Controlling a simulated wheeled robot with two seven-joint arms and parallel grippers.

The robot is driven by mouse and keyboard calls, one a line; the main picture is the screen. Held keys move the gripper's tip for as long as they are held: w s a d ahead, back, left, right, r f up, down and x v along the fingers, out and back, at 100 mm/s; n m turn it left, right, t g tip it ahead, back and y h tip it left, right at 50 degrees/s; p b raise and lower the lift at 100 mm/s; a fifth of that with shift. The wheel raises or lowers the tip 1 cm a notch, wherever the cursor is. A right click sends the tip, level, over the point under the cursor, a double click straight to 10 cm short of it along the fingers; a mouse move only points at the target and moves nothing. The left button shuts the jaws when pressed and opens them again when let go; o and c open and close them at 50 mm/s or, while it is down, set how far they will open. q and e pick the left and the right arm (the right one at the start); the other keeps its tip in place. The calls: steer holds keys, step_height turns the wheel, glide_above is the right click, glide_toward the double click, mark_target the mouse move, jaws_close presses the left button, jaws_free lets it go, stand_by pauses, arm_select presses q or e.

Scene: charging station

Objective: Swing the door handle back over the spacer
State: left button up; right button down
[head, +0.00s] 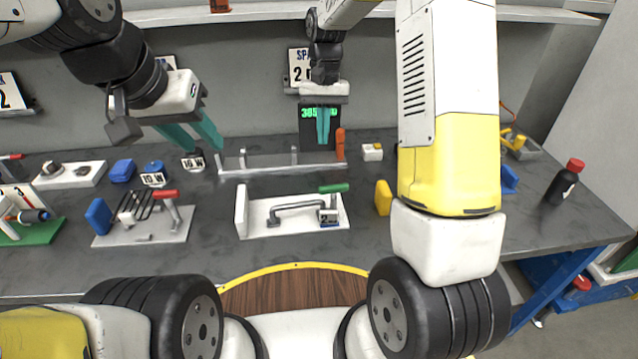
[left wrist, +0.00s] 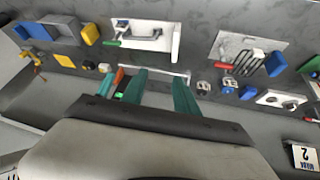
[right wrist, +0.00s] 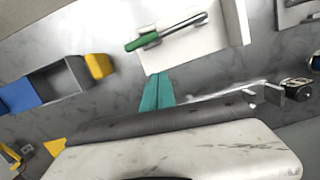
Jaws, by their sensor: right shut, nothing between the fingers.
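A grey bent-bar door handle (head: 296,205) lies along a white base plate (head: 262,228) in the middle of the bench. A green grip (head: 334,188) is at its right end, above a small dark block with a blue edge (head: 328,217). I cannot tell for sure which part is the spacer. The right wrist view shows the green grip (right wrist: 142,41) and the bar (right wrist: 182,27). My right gripper (head: 323,143) is shut and empty, behind the plate, apart from the handle. My left gripper (head: 204,148) is open and empty, to the left above the bench's back.
A rail fixture with an orange grip (head: 341,145) stands behind the plate, close below my right gripper. A clamp plate with a red grip (head: 165,194) is to the left. A yellow block (head: 383,198) is to the right. The bench front is clear.

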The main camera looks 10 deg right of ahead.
mark_target(322, 192)
steer(key=shift+g, duration=0.4)
steer(key=x, duration=0.4)
steer(key=w+x, duration=0.1)
steer(key=x, duration=0.7)
steer(key=shift+w+a+f, duration=0.25)
steer(key=shift+w+f, duration=0.05)
steer(key=shift+w, duration=0.1)
steer(key=s, duration=0.1)
steer(key=s+f, duration=0.1)
steer(key=s, duration=0.1)
steer(key=shift+a, duration=0.15)
steer(key=shift+s+f, duration=0.1)
steer(key=shift+s, duration=0.35)
steer(key=shift+s+f+m, duration=0.1)
steer(key=shift+s+m, duration=0.5)
steer(key=shift+s, duration=0.45)
